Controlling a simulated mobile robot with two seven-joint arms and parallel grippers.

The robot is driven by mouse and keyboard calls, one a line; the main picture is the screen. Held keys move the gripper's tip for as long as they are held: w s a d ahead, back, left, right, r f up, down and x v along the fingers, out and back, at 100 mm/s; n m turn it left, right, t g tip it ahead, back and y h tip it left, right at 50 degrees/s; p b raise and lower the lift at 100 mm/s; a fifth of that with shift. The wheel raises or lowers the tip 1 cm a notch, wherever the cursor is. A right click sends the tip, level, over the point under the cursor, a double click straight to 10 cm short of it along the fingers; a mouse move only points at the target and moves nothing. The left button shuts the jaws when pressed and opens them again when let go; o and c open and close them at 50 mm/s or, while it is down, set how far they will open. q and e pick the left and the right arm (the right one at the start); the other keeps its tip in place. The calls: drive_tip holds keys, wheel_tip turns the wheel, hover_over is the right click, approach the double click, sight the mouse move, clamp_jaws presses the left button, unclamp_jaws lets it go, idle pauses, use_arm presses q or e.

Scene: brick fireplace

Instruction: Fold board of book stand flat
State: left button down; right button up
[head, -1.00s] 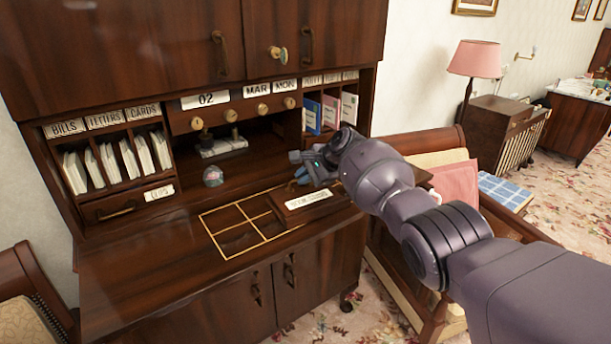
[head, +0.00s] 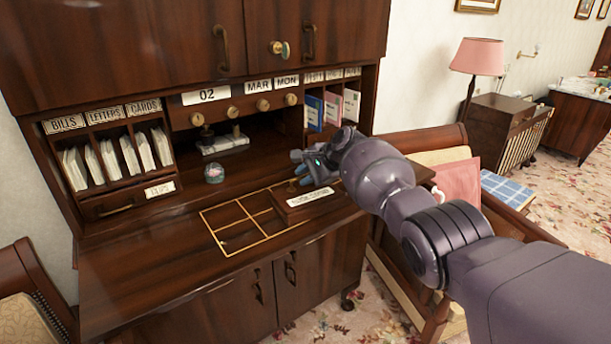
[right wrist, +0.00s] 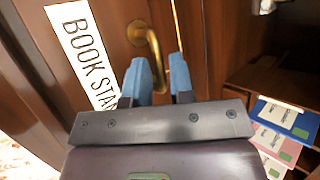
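The book stand (head: 313,211) is a dark wooden board with a white label on its front edge, on the right part of the desk top. It appears to lie low, but I cannot tell its exact tilt. Its label "BOOK STAND" also shows in the right wrist view (right wrist: 82,55). A curved brass handle (right wrist: 155,50) is on the board. My right gripper (head: 303,175) is above the board's back part. In the right wrist view its blue fingers (right wrist: 160,72) are apart, with the handle in the gap between them; firm contact is not visible. My left gripper is not in view.
A yellow-outlined grid (head: 219,229) lies on the desk top (head: 130,270) left of the board. A small glass globe (head: 214,173) stands behind it. Letter slots, a calendar row and upright booklets (head: 332,108) line the back. The front left desk top is clear.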

drive_tip(key=shift+o, duration=1)
drive_tip(key=shift+r, duration=0.1)
drive_tip(key=shift+s+d+r+p, duration=0.1)
drive_tip(key=shift+d+r+p, duration=0.3)
drive_tip(key=shift+r+p, duration=0.1)
drive_tip(key=p+v, duration=0.2)
drive_tip(key=v, duration=0.7)
drive_tip(key=shift+s+d, duration=0.15)
drive_tip(key=shift+d, duration=0.05)
